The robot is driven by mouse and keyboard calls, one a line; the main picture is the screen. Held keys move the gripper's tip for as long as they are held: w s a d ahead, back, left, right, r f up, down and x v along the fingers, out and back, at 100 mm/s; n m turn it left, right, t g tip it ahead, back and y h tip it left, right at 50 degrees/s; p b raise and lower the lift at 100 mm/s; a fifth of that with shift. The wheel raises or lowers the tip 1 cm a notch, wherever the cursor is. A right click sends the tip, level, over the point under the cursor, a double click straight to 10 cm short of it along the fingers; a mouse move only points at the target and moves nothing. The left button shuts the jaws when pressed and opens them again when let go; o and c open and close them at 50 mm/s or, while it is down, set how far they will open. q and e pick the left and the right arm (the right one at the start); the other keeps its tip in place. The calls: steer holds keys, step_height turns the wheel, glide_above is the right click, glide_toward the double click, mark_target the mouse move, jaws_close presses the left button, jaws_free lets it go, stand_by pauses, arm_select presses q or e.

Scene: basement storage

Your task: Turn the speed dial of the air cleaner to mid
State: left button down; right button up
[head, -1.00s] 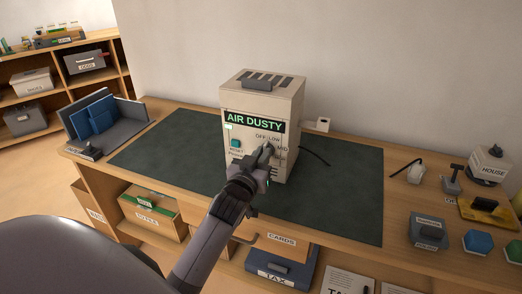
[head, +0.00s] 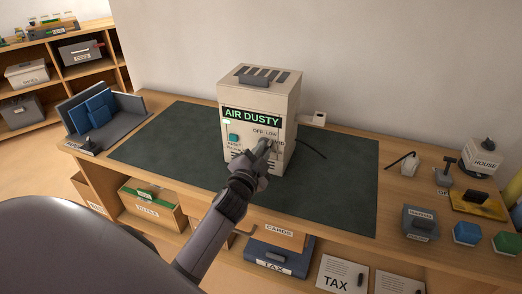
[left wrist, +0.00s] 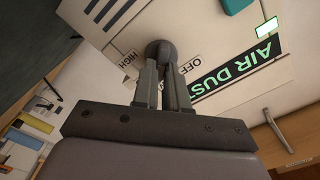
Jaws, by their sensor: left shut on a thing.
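The air cleaner (head: 236,168), a beige box with a lit "AIR DUSTY" display (head: 252,117), stands on the dark mat. In the left wrist view, the gripper (left wrist: 162,75) is shut on the dark round speed dial (left wrist: 160,48), with OFF and HIGH printed nearby. Where the dial points cannot be told. My right gripper is not in view.
The dark mat (head: 165,143) is clear around the cleaner. A power cord and a wall socket (head: 319,118) are to its right. Blue books in a grey holder (head: 132,118) stand at left. Coloured blocks and a "HOUSE" item (head: 480,155) stand at right.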

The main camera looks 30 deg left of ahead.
arm_select(q)
steer(key=shift+m, duration=1.1)
steer(key=c, duration=1.2)
jaws_free()
steer(key=shift+o, duration=0.2)
steer(key=v, duration=0.7)
